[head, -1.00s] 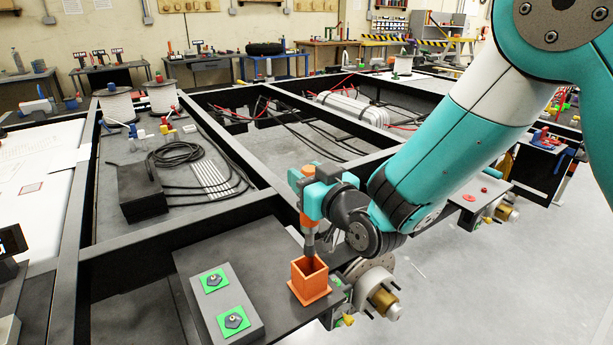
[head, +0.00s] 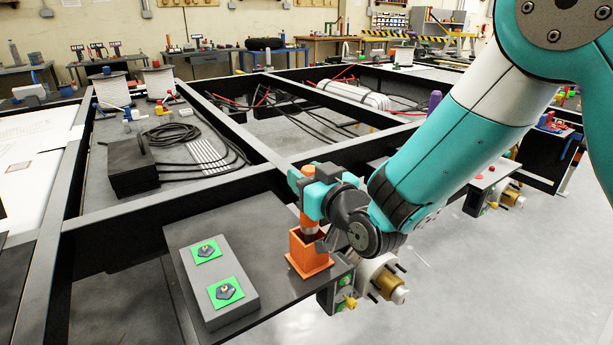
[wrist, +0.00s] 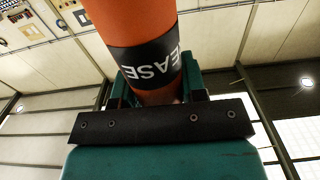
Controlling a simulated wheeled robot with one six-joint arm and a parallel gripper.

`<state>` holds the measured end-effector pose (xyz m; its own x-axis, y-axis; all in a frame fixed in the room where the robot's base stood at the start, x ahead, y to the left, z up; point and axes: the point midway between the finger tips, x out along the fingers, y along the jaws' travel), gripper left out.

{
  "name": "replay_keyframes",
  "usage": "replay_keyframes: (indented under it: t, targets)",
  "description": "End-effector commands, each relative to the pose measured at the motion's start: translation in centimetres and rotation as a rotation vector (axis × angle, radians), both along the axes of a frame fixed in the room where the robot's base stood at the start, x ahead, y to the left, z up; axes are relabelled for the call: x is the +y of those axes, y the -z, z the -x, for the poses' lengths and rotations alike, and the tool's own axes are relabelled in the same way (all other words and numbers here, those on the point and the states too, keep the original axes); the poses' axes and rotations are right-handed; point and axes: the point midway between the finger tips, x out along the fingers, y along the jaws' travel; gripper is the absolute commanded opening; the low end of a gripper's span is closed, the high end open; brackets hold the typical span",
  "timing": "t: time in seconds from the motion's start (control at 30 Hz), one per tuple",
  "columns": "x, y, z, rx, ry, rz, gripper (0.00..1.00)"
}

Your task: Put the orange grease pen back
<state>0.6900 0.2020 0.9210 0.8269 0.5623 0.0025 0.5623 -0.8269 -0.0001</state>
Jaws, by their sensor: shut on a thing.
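The orange grease pen (head: 308,217) is upright in my gripper (head: 308,180), which is shut on its upper part. In the wrist view the pen (wrist: 140,25) fills the upper middle, with a black label reading "EASE". The orange square holder (head: 311,263) stands on the dark plate below. The pen's lower end is at the holder's open top and seems to be inside it; the tip is hidden. I cannot tell how deep it sits.
A grey block with two green pads (head: 213,292) lies left of the holder on the dark plate (head: 195,225). A wheel hub (head: 385,284) sticks out to the right, under my arm. Black frame beams (head: 170,208) run behind.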

Motion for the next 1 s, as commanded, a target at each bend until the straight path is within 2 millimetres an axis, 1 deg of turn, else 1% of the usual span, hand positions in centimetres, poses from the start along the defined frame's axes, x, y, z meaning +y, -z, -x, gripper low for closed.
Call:
replay_keyframes:
  t: [0.3,0.33,0.43,0.47,0.77,0.87,1.0]
  targets:
    - [0.0,0.1,0.0,-0.003,0.0,-0.002,0.0]
    - [0.0,0.1,0.0,-0.003,0.0,-0.002,0.43]
    - [0.0,0.1,0.0,-0.002,0.0,-0.002,0.66]
    - [0.0,0.1,0.0,-0.002,0.0,-0.002,0.68]
    - [-0.2,0.4,0.2,0.001,0.0,0.002,0.68]
    - [-0.7,0.5,0.9,0.001,0.001,0.0,0.68]
    - [-2.2,0.9,3.1,-0.001,0.002,-0.001,0.68]
